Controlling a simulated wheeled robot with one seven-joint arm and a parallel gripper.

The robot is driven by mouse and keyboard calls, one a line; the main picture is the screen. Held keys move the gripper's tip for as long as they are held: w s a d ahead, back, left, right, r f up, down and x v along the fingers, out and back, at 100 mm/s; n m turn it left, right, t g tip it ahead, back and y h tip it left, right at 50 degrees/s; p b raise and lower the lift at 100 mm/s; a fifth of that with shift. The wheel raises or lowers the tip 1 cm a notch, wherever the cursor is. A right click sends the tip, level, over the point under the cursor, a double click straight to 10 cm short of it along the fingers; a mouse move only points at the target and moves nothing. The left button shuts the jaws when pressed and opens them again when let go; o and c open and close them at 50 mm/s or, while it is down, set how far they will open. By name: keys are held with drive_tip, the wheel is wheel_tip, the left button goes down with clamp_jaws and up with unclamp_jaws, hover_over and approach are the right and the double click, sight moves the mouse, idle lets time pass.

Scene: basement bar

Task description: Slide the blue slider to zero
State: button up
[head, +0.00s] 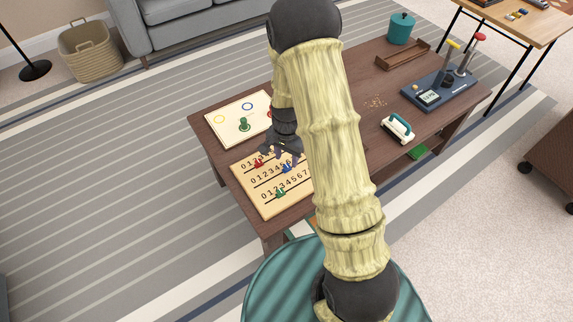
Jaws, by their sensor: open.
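A light wooden number board (274,210) lies on the near left part of the dark wooden table. It has three rows of digits with a groove under each. The blue slider (287,168) is on the middle row, to the right of the visible digits 0 to 4. A red slider (258,164) is on the top row and a green slider (280,193) on the bottom row. My gripper (282,155) is open, with its dark fingers just above the board near the blue slider. I cannot tell whether it touches it. My arm hides the board's right end.
A cream board with coloured rings and a green peg (244,125) lies just behind.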

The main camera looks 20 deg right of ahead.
sight(286, 167)
wheel_tip(286, 167, down, 3)
drive_tip(key=shift+f+b, duration=0.2)
drive_tip(key=shift+b, duration=0.15)
clamp_jaws()
drive_tip(key=shift+s+a, duration=0.1)
